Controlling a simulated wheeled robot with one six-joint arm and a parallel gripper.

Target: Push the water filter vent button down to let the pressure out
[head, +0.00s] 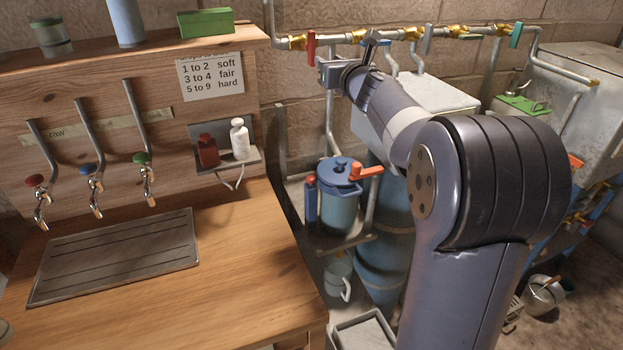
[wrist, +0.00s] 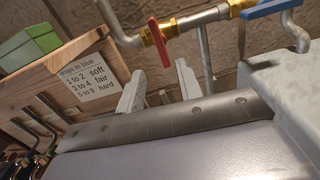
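The water filter looks to be the blue canister (head: 339,208) with a darker blue lid, standing on a small shelf right of the wooden counter. A small raised blue knob (head: 341,163) sits on its lid, and an orange lever (head: 367,171) sticks out to the right. I cannot tell for sure which part is the vent button. My gripper is up near the wall pipe, well above the filter and apart from it. In the wrist view my gripper (wrist: 160,88) has its two pale fingers spread with nothing between them. The filter is not visible in the wrist view.
A red valve handle (head: 311,46) and a blue one (wrist: 276,8) hang on the brass-fitted pipe close to my gripper. A blue cylinder with a red top (head: 311,200) stands left of the filter. A pale tank (head: 450,92) is behind my arm. A mug (head: 338,278) is below.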

